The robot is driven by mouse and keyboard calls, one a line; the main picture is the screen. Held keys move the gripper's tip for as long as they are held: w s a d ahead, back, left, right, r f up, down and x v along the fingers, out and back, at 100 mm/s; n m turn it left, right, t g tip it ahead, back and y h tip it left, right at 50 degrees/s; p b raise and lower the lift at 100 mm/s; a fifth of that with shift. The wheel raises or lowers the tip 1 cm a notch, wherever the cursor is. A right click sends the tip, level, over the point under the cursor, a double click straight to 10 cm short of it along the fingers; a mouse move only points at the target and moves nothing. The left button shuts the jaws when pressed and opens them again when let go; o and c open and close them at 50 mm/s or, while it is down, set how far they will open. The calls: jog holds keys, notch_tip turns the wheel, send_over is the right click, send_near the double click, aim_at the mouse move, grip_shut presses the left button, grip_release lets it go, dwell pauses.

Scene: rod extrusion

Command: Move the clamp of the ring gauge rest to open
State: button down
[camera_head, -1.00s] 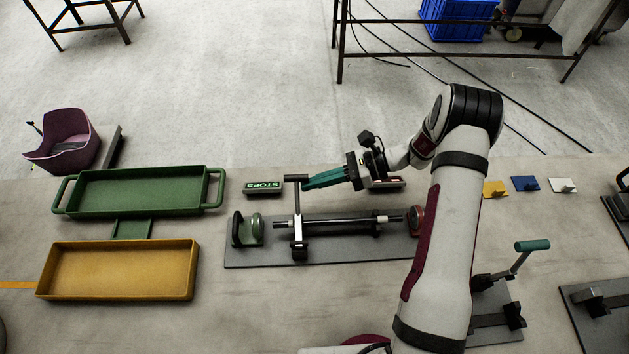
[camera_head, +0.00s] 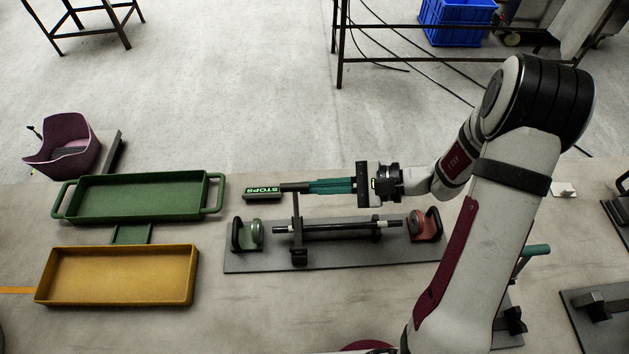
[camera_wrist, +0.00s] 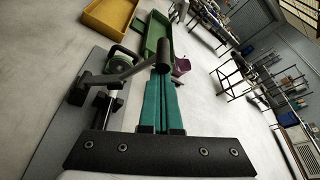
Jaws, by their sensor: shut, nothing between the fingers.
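A dark clamp lever (camera_head: 296,218) stands up from a grey base plate (camera_head: 262,265) that carries a rod (camera_head: 340,228) between a green ring (camera_head: 256,233) and a red ring (camera_head: 416,224). My gripper (camera_head: 284,188) is shut and empty; its teal fingers with dark tips point left across the lever's top, hiding the handle in the head view. In the wrist view, the lever's dark handle (camera_wrist: 163,52) shows right by the fingertips (camera_wrist: 161,68), with its arm (camera_wrist: 122,74) running left. I cannot tell whether the fingers touch it.
A green tray (camera_head: 140,212) and a yellow tray (camera_head: 118,300) stand to the left. A dark block with a green STOPS label (camera_head: 262,190) lies behind the fixture, close to my fingertips. Another lever with a teal handle (camera_head: 536,250) is at right, partly behind my arm.

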jog(key=s+r, duration=0.2)
jog(key=s, duration=0.6)
jog(key=shift+s+r, duration=0.2)
jog(key=shift+r, duration=0.1)
dwell(0.3)
jog(key=d, duration=0.9)
jog(key=shift+w+d, duration=0.25)
jog(key=shift+f, duration=0.1)
dwell(0.4)
